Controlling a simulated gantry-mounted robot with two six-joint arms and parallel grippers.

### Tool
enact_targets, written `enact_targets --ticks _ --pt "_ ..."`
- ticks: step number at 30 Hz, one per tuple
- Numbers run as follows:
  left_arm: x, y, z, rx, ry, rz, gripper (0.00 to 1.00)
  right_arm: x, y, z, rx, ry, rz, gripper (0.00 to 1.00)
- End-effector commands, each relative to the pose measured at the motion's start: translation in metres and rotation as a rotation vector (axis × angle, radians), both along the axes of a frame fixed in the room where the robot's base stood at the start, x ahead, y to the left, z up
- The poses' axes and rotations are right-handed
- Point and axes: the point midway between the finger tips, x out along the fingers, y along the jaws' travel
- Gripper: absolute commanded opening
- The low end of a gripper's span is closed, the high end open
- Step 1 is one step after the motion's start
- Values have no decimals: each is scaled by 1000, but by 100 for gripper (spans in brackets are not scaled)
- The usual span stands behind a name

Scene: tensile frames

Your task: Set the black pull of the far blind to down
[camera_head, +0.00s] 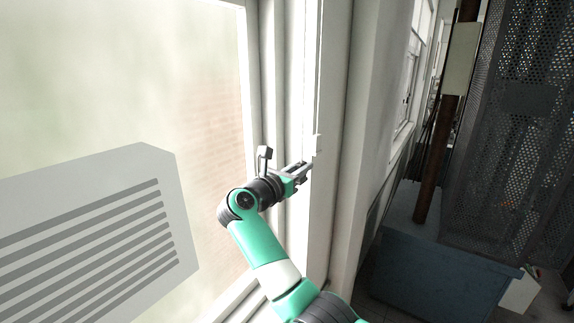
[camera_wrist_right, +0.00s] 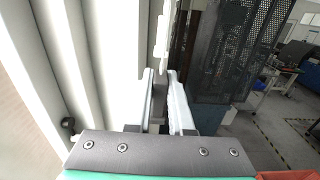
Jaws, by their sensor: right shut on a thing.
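My right gripper (camera_head: 304,170) reaches up to the white window frame in the head view, its fingers beside a thin white vertical strip (camera_head: 318,143). In the right wrist view the gripper (camera_wrist_right: 161,76) is shut on a dark grey piece (camera_wrist_right: 160,90) between its pale fingers, which looks like the black pull. The fingers hide most of it. A white strip (camera_wrist_right: 161,35) rises just above it. The blind itself cannot be told clearly from the pale frame. My left gripper is not in view.
A large bright window pane (camera_head: 120,80) fills the left, with a grey slotted panel (camera_head: 110,235) in front. To the right are a blue box (camera_head: 430,280), a brown post (camera_head: 437,150) and a dark perforated cabinet (camera_head: 510,130). A round dark knob (camera_wrist_right: 68,125) shows at the left.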

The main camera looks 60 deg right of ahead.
Motion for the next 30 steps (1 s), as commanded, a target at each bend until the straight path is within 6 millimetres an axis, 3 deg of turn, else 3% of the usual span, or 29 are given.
enact_targets --ticks 1,3,12,18,29,30 --pt "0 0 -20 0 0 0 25 -2 -2 -26 3 4 -3 0" --pt "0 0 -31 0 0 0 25 -3 -2 -44 3 5 -4 0" --pt "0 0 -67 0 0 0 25 -3 -2 -102 4 4 -4 0" --pt "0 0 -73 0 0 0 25 -3 -2 -114 3 2 -4 0" --pt "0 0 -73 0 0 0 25 -3 -2 -114 3 2 -4 0" --pt "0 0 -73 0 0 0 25 -3 -2 -114 3 2 -4 27"
